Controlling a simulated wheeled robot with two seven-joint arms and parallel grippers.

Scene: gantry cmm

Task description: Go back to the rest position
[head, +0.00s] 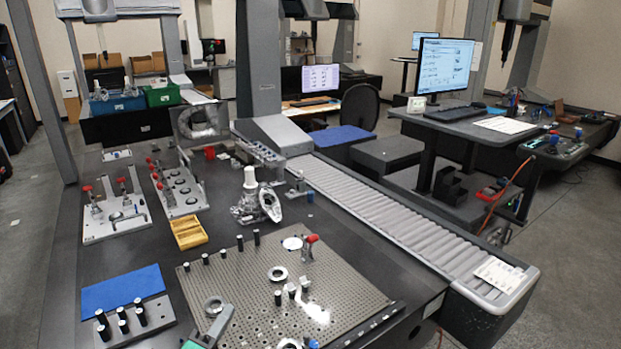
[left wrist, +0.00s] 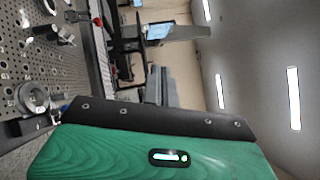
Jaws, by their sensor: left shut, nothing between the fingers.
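My left gripper (head: 222,318) shows at the bottom edge of the head view, green and grey, over the near-left part of the perforated fixture plate (head: 345,310). It is shut with nothing between its fingers. In the left wrist view a green body with a dark edge strip (left wrist: 160,118) fills the lower part and looks like part of my own gripper. My right gripper is not in view.
The plate carries several black pins, metal rings (head: 278,273) and a red-handled clamp (head: 309,246). A metal casting (head: 257,200), a yellow tray (head: 188,232) and a blue mat (head: 123,290) lie around it. A roller conveyor (head: 400,222) runs along the right.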

